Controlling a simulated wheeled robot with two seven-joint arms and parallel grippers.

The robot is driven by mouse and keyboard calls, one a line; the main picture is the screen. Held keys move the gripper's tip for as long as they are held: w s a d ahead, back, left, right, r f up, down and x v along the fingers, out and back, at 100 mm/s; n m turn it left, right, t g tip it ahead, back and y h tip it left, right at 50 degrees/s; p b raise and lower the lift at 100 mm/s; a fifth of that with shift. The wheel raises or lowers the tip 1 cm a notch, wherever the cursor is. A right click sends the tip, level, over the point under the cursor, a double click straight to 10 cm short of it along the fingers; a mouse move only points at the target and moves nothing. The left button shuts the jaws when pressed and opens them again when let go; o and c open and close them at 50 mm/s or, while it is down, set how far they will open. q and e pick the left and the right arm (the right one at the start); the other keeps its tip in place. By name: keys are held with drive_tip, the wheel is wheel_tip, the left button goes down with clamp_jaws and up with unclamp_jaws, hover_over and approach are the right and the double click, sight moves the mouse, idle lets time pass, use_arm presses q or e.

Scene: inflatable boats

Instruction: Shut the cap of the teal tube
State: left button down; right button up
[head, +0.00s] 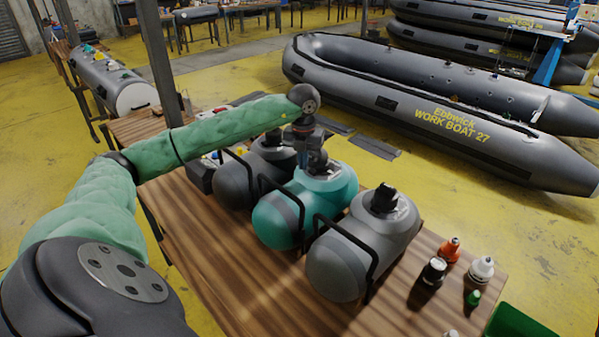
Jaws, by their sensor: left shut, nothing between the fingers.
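The teal tube (275,221) lies on the wooden bench between two grey tubes, held by black bar frames. My left arm, in a green sleeve, reaches in from the left. My left gripper (314,160) points down over the top of the teal tube's right end, where its valve sits. The fingers are shut with nothing seen between them. The gripper covers most of the valve and cap, so I cannot tell how the cap stands or whether the fingers touch it. My right gripper is not in view.
A grey tube (335,262) with a black valve (383,199) is at the right, another grey tube (238,182) at the left. Small bottles, including an orange one (449,250) and a white one (481,269), stand near a green bin (518,322).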

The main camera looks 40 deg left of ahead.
use_arm(q)
drive_tip(key=shift+w+r, duration=0.2)
drive_tip(key=shift+w, duration=0.05)
drive_tip(key=shift+w+r, duration=0.8)
drive_tip(key=shift+w, duration=0.3)
drive_tip(key=shift+w+d, duration=0.15)
drive_tip(key=shift+w, duration=1.05)
drive_tip(key=shift+w+f, duration=0.15)
drive_tip(key=shift+w, duration=0.7)
